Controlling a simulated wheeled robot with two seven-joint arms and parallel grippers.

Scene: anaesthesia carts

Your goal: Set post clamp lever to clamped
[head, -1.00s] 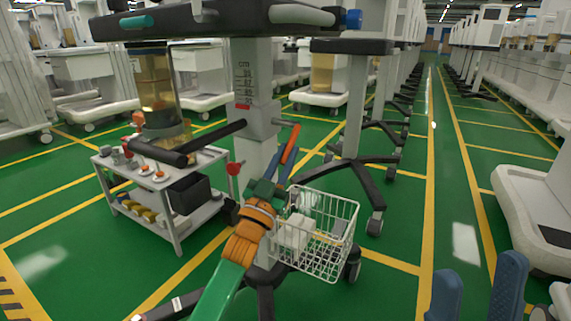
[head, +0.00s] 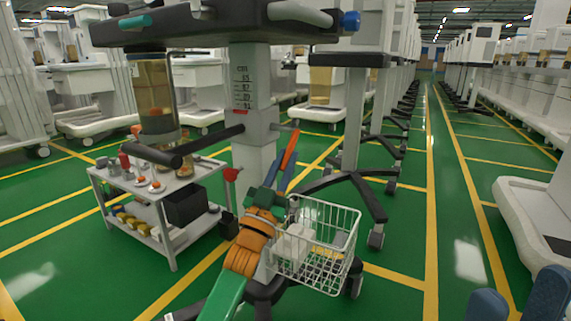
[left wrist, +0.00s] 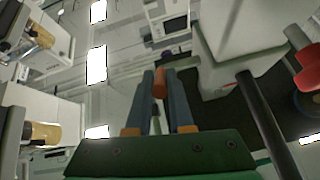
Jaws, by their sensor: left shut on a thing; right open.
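The post clamp lever (head: 290,149) has an orange-red grip and joins a grey clamp on the pale post (head: 254,158). My left gripper (head: 288,163), with blue fingers and a green body, is shut on the lever's grip from below. In the left wrist view the orange grip (left wrist: 160,84) shows between the two fingertips. The fingers and the angle hide part of the lever, and I cannot tell its exact setting. My right gripper (head: 517,302) is open and empty at the bottom right, cut by the frame edge.
A white wire basket (head: 337,252) hangs just right of my left gripper. A red knob (head: 231,174) and a black bar (head: 205,145) are to the left. A grey trolley (head: 165,225) with small items stands further left.

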